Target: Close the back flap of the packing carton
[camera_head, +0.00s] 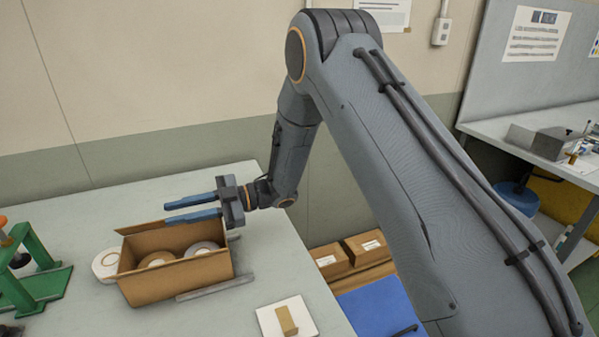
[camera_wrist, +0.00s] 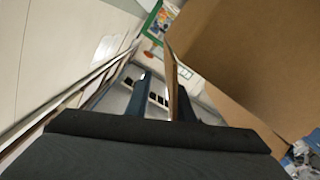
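The open brown packing carton (camera_head: 172,285) stands on the grey table and holds rolls (camera_head: 200,249). Its back flap (camera_head: 140,228) shows as a thin raised strip along the far edge, partly hidden by a finger. My gripper (camera_head: 166,213) is at the carton's far right corner, its two blue fingers apart and pointing left along that edge. In the wrist view, a thin brown panel edge (camera_wrist: 172,85) lies between the fingers, nearer the right one. The carton's cardboard (camera_wrist: 250,60) fills the upper right. I cannot tell whether a finger touches the flap.
A white roll (camera_head: 105,264) lies left of the carton, and a green stand (camera_head: 35,265) is farther left. A grey bar (camera_head: 215,288) lies in front. A white pad with a small tan block (camera_head: 287,320) is at the front right. The wall is behind.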

